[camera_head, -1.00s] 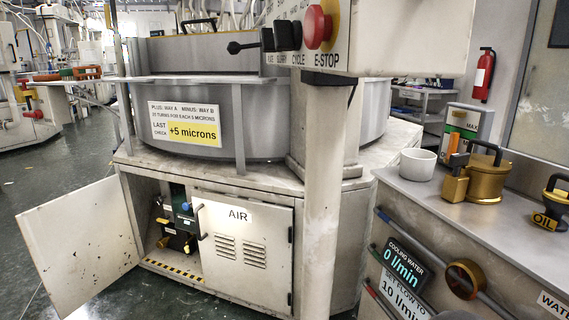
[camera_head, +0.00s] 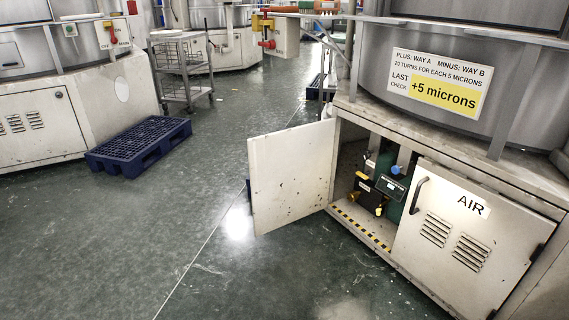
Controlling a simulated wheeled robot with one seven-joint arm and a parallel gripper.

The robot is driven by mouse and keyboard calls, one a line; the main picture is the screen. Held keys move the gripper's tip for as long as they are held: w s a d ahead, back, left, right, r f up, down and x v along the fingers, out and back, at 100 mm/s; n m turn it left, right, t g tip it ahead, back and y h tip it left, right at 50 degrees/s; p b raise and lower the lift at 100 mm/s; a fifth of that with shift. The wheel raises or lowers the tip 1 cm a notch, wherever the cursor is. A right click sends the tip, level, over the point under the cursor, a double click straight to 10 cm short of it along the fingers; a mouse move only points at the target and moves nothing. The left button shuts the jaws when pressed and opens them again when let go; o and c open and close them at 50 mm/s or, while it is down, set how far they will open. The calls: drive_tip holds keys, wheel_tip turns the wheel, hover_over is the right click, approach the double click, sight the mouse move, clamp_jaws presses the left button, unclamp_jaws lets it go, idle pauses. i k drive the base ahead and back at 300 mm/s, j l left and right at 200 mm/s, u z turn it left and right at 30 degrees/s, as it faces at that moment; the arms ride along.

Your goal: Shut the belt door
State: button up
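A plain pale door (camera_head: 292,175) with small dark specks stands swung wide open at the left of the machine's base cabinet. It is hinged at the left edge of the cabinet opening, and its free edge points out over the floor to the left. No label shows on this face, so I cannot read whether it is the belt door. The opening beside it shows a yellow-and-black striped sill (camera_head: 362,231). A second door marked AIR (camera_head: 450,235), with louvres and a dark handle, appears shut to the right. My gripper is not in view.
Inside the cabinet is a green and black unit (camera_head: 385,188) with yellow parts. A blue pallet (camera_head: 140,142) lies on the floor at the left, and a grey cart (camera_head: 182,75) stands further back. The green floor left of the door is clear.

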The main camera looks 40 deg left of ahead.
sight(290, 169)
drive_tip(key=i+j+z, duration=0.3)
drive_tip(key=j, duration=1.75)
drive_tip(key=j+z, duration=0.35)
drive_tip(key=j, duration=1.65)
drive_tip(key=i+j, duration=0.1)
drive_tip(key=j, duration=0.4)
drive_tip(key=j+z, duration=0.1)
drive_tip(key=j, duration=0.35)
drive_tip(key=i+j, duration=0.1)
drive_tip(key=j, duration=0.4)
drive_tip(key=k+l+u, duration=0.15)
drive_tip(key=l, duration=0.25)
drive_tip(key=k+l+u, duration=0.2)
drive_tip(key=l, duration=0.2)
drive_tip(key=i+l, duration=0.05)
